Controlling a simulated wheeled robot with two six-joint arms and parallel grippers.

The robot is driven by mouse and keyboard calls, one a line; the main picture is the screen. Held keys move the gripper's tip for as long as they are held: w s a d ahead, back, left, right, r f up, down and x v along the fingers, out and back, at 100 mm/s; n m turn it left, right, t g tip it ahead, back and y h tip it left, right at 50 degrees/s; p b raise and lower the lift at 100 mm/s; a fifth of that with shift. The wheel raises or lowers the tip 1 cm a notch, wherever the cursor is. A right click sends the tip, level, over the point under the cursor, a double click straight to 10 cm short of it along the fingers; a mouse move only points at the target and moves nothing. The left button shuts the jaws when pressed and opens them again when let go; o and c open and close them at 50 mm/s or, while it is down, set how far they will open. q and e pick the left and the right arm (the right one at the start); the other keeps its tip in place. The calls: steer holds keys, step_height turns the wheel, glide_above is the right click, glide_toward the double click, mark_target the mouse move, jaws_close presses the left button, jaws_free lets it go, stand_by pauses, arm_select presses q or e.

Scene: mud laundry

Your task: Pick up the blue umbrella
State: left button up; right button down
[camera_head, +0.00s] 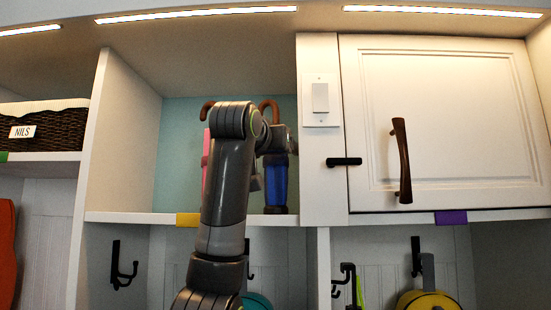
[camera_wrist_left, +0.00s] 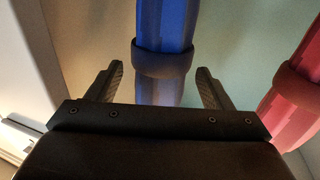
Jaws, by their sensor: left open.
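The blue umbrella (camera_head: 276,184) stands upright in the open cubby in the head view, just right of my left arm. Its brown hooked handle (camera_head: 270,108) shows above the arm. In the left wrist view the blue umbrella (camera_wrist_left: 166,22) passes between the spread fingers of my left gripper (camera_wrist_left: 158,82), with a dark band around it. The gripper is open; I cannot tell whether a finger touches the umbrella. My left arm hides part of the umbrella in the head view. My right gripper is not in view.
A pink-red umbrella (camera_head: 206,160) stands left of the blue one, partly behind my arm; it also shows in the wrist view (camera_wrist_left: 296,98). A wall panel with a switch (camera_head: 320,97) and a white cabinet door (camera_head: 450,120) lie right. A wicker basket (camera_head: 45,128) sits far left.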

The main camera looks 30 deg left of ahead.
arm_select(q)
steer(key=shift+x, duration=0.8)
steer(key=shift+s, duration=0.1)
steer(key=c, duration=1.2)
